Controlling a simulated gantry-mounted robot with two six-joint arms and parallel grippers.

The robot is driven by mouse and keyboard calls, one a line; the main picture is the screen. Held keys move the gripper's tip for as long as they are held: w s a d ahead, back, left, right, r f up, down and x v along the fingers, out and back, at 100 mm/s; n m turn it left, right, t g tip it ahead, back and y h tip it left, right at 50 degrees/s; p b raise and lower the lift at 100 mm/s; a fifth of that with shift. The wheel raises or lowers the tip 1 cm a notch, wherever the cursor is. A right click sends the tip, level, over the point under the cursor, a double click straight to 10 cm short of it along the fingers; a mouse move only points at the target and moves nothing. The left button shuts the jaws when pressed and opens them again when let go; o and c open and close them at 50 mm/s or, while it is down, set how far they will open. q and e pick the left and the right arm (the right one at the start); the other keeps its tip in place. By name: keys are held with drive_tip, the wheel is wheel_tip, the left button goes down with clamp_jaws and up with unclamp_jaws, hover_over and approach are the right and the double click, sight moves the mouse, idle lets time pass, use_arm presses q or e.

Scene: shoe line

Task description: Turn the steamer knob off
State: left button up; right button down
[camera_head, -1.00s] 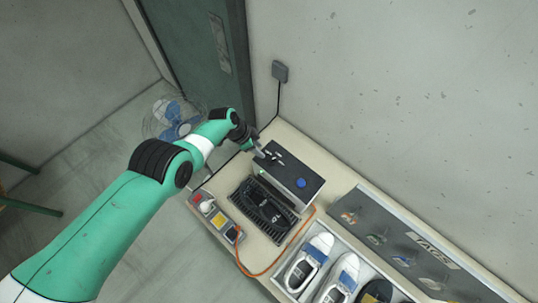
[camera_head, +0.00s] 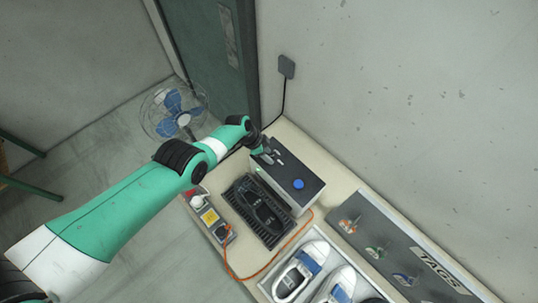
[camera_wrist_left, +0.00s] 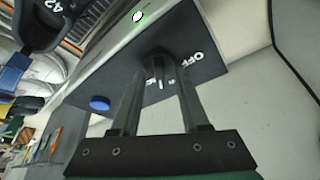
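The steamer is a grey box with a dark top (camera_head: 306,185) and a round blue button, on the bench. Its black knob (camera_wrist_left: 157,63) shows in the left wrist view, with a white pointer mark and white lettering beside it; "OFF" (camera_wrist_left: 192,62) is readable. A green light (camera_wrist_left: 138,16) glows on the box's side. My left gripper (camera_head: 268,153) is at the far left end of the steamer top. In the wrist view its two fingers (camera_wrist_left: 160,80) are apart, one on each side of the knob, with gaps visible. My right gripper is not in view.
A black shoe-sole tray (camera_head: 250,232) and a switch box (camera_head: 213,218) with an orange cable stand in front of the steamer. White shoes (camera_head: 300,272) and a tag board (camera_head: 410,262) are to the right. A wall is behind; a fan (camera_head: 172,110) stands left.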

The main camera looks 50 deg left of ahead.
use_arm(q)
clamp_jaws()
